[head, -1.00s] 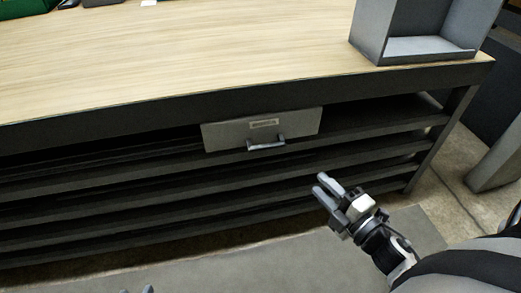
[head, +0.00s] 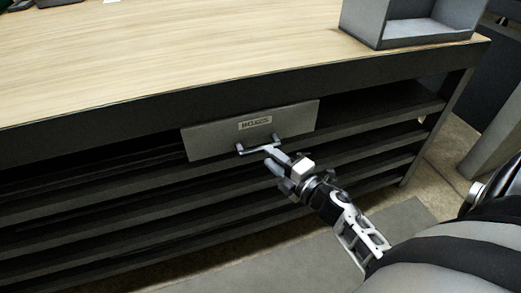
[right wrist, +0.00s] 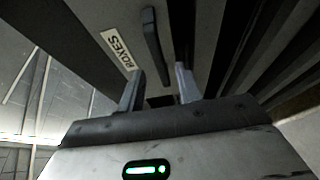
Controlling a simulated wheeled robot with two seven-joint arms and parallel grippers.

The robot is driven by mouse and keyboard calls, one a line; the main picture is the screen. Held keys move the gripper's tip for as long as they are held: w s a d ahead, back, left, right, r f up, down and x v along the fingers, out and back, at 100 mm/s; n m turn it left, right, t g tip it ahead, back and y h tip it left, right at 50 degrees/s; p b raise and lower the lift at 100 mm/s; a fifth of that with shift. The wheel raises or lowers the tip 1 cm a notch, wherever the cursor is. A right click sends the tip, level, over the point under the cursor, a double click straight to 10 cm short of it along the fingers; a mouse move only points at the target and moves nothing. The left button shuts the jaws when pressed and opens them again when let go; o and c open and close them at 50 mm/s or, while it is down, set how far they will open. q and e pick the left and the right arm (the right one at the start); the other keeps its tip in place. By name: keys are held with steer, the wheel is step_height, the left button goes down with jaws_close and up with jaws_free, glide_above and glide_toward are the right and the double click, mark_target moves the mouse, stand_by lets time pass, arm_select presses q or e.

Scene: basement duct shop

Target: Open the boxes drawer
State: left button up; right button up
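The boxes drawer (head: 218,138) is a grey front with a "BOXES" label, set under the workbench top, and looks shut. Its dark bar handle (head: 258,147) is below the label. My right gripper (head: 270,156) is right at the handle in the head view, its fingers partly overlapping it. In the right wrist view the two fingers (right wrist: 158,88) are apart, with the handle (right wrist: 152,45) ahead of the gap between them and the label (right wrist: 117,49) to the left. I see nothing between the fingers. My left gripper is out of view.
The wooden bench top (head: 180,60) spans above the drawer. An open grey metal bin (head: 420,36) stands on its right end. Dark open shelves (head: 150,205) run below the drawer. A grey mat (head: 290,265) lies on the floor in front.

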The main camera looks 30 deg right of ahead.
mark_target(262, 151)
steer(key=w, duration=0.5)
steer(key=shift+a, duration=0.35)
steer(key=shift+s, duration=0.1)
jaws_close()
